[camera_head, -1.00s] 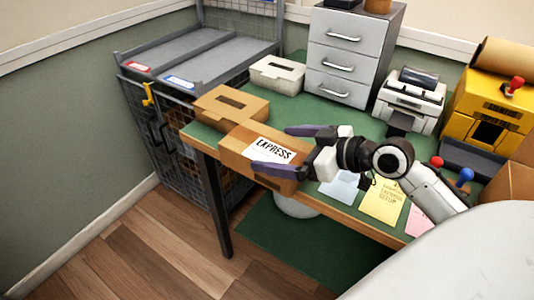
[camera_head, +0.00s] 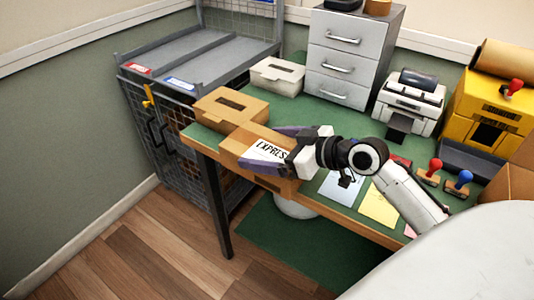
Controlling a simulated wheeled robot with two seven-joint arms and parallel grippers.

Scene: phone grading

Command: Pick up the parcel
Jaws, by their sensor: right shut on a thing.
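The parcel is a brown cardboard box (camera_head: 234,147) with a white label reading EXPRESS (camera_head: 266,151). It is at the front left edge of the green-topped table (camera_head: 335,125). My right gripper (camera_head: 268,149) reaches in from the right with its purple fingers on either side of the parcel, shut on it. The fingers cover part of the label and the parcel's right end. I cannot tell whether the parcel still touches the table. My left gripper is not in view.
Grey drawers (camera_head: 343,61), a white printer (camera_head: 411,98) and a yellow machine (camera_head: 492,107) line the back. Red and blue stamps (camera_head: 459,181) and paper notes lie right.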

